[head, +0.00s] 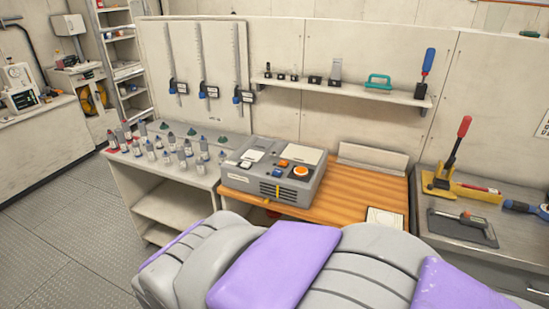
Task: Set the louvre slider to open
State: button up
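A grey box-shaped unit (238,178) sits on the wooden worktop, with dark louvre slots (268,188) low on its front face. A small yellow tab (278,193) stands upright among the slots and may be the louvre slider. It is too small to tell its setting or any marking. The top carries an orange round knob (300,171), a smaller orange button (283,163) and white labelled panels. My gripper is not in view.
The wooden worktop (350,190) has free room right of the unit; a pale square plate (383,217) lies near its front edge. Several small bottles (185,148) crowd the left bench. A yellow-based red-handled tool (455,150) stands right. A shelf (350,90) hangs above.

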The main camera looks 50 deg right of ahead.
aim_at(266, 200)
jog(key=z, duration=1.7)
